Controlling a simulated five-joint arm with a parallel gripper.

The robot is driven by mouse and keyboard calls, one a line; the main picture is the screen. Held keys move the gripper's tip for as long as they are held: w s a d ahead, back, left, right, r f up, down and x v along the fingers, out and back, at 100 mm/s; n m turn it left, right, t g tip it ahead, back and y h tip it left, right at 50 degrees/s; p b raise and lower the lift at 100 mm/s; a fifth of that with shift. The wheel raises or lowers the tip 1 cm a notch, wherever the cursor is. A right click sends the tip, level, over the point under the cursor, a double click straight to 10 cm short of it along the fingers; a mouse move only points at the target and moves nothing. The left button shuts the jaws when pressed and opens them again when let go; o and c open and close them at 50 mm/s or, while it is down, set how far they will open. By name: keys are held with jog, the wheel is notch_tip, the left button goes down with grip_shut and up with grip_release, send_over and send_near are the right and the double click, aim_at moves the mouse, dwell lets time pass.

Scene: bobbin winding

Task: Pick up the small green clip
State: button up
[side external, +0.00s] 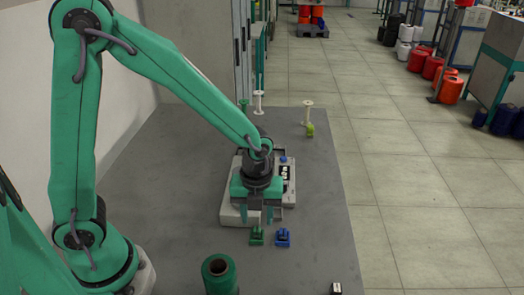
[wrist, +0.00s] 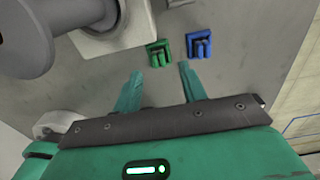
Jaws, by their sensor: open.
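The small green clip (side external: 257,236) lies on the grey table, just in front of my gripper (side external: 260,215) in the side view. The wrist view shows the green clip (wrist: 159,53) ahead of my gripper (wrist: 157,72), between the lines of the two fingers and apart from both. The fingers are spread and empty. A blue clip (side external: 282,237) lies close to the right of the green one, and it also shows in the wrist view (wrist: 200,43).
A pale machine (side external: 233,212) stands behind and under my gripper. A green thread spool (side external: 219,273) stands at the front.

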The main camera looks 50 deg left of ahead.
aim_at(257, 229)
jog(key=shift+a+f, duration=0.1)
jog(key=shift+f, duration=1.9)
grip_shut()
